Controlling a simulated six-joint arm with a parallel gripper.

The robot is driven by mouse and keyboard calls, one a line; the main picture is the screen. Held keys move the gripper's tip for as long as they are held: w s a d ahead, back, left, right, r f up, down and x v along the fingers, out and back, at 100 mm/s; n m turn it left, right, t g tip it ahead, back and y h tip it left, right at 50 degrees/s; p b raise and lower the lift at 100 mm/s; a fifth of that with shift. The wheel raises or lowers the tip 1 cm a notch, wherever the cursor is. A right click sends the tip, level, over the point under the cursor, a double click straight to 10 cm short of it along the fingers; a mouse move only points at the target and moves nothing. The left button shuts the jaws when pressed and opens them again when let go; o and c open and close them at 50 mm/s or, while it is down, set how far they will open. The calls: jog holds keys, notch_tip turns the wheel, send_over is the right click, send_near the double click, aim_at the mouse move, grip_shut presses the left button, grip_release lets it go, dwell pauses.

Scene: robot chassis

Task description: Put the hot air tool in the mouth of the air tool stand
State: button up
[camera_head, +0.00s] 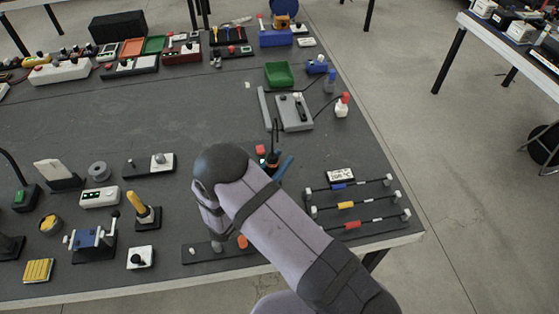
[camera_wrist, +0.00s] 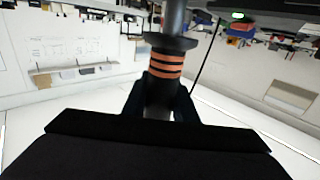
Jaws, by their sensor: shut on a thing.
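The hot air tool (camera_wrist: 163,88) shows in the wrist view as a dark round body with orange bands, a black flange above them and a grey barrel. My gripper (camera_wrist: 158,104) is shut on its lower body, one dark finger on each side. In the head view my arm covers most of the gripper and tool; dark and blue parts show beyond the arm. I cannot pick out the air tool stand for certain. A dark base with a short post (camera_head: 217,245) and an orange piece lies partly behind my arm near the table's front edge.
Close to my arm stand a rack of colored rods (camera_head: 347,205), a yellow-handled tool on a base (camera_head: 145,212) and a grey plate with a dark part (camera_head: 296,112). A thin black cable (camera_wrist: 203,55) hangs beside the tool. The table's middle left (camera_head: 110,115) is clear.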

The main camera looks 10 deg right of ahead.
jog(key=shift+f+b, duration=1.35)
jog(key=shift+f, duration=0.25)
jog(key=o, duration=1)
jog(key=shift+o, duration=0.2)
jog(key=shift+r, duration=0.1)
notch_tip(320, 180, up, 10)
jog(key=b, duration=0.1)
jog(key=shift+b, duration=0.3)
notch_tip(320, 180, up, 10)
jog(key=p, duration=0.8)
